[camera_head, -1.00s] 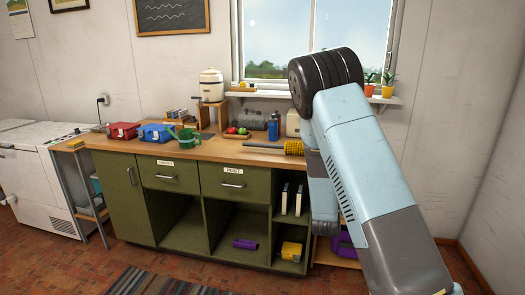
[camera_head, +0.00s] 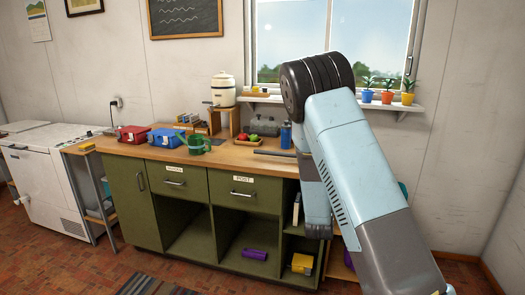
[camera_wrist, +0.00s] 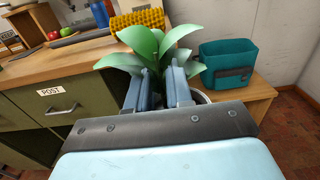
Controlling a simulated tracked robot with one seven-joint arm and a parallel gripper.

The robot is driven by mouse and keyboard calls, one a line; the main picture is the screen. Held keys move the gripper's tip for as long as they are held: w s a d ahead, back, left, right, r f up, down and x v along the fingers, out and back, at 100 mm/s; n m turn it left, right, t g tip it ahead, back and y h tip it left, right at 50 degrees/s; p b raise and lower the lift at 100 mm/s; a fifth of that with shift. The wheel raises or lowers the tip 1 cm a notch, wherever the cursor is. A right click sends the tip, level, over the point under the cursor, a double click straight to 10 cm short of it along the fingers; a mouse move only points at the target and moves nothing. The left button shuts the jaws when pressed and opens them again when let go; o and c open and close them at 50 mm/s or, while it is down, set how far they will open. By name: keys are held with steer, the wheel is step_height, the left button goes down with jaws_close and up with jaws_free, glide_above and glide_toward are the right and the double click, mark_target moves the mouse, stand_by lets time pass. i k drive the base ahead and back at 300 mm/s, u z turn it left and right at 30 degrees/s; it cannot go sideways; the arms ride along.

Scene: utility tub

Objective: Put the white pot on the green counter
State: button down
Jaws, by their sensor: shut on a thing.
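In the wrist view my gripper (camera_wrist: 161,78) has its two fingers in front of a leafy green plant. A sliver of white pot (camera_wrist: 203,97) shows beneath the leaves, right of the fingers. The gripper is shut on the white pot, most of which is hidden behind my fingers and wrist. In the head view my arm hides both gripper and pot. The green counter (camera_head: 225,160) has a wooden top and green drawers; in the wrist view its top and POST drawer (camera_wrist: 50,103) lie left of my gripper.
A teal bin (camera_wrist: 228,57) stands on a lower wooden surface right of the plant. A yellow textured object (camera_wrist: 138,22) is behind the plant. The front counter edge looks mostly clear.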

mark_target(229, 154)
steer(key=u, duration=0.2)
steer(key=i, duration=0.9)
steer(key=u, duration=0.5)
